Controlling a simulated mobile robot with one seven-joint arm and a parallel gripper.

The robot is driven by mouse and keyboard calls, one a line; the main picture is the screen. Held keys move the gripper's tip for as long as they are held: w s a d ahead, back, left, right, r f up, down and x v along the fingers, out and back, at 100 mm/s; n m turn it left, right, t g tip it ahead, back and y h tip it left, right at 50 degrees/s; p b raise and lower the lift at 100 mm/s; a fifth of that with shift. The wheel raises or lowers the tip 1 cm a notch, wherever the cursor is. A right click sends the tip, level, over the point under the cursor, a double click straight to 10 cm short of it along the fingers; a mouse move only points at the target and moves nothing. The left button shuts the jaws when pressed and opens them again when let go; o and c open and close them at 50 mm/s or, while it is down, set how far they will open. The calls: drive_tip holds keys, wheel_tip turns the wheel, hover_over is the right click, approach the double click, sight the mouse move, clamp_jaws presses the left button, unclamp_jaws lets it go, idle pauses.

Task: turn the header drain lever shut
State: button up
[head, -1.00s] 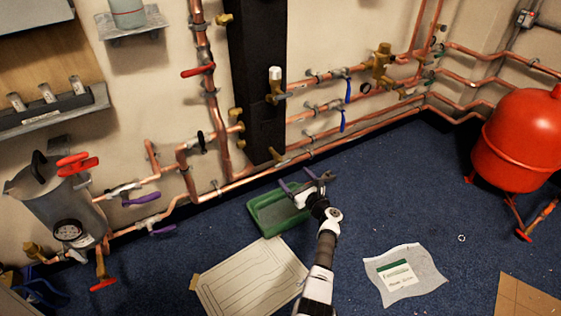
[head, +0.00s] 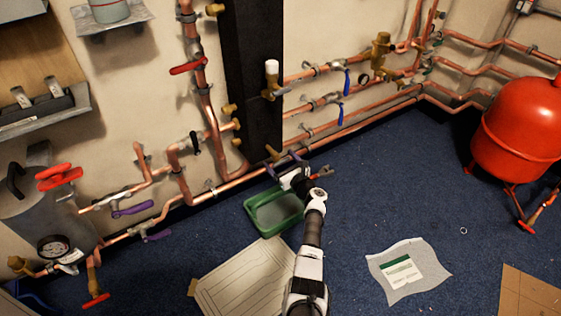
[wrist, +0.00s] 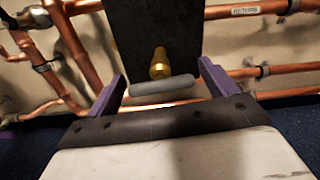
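The header drain lever is a grey bar (wrist: 163,86) lying level in the wrist view, in front of a brass drain fitting (wrist: 159,66) low on the black header (wrist: 150,30). In the head view the brass fitting (head: 273,154) shows at the header's foot, but I cannot make out the lever there. My gripper (head: 281,160) is open, close in front of the header's foot. In the wrist view its purple fingers (wrist: 161,76) stand on either side of the lever, with gaps at both ends. I see no contact with it.
Copper pipes (head: 365,120) run along the wall on both sides, with blue, purple and red levers. A green tray (head: 250,213) lies on the floor below my gripper. A red tank (head: 520,130) stands at right.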

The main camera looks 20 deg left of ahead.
drive_tip(key=c, duration=1)
drive_tip(key=shift+r+m+p, duration=0.1)
drive_tip(key=shift+m+p, duration=0.25)
drive_tip(key=shift+m, duration=0.45)
drive_tip(key=o, duration=1)
drive_tip(key=shift+d, duration=0.1)
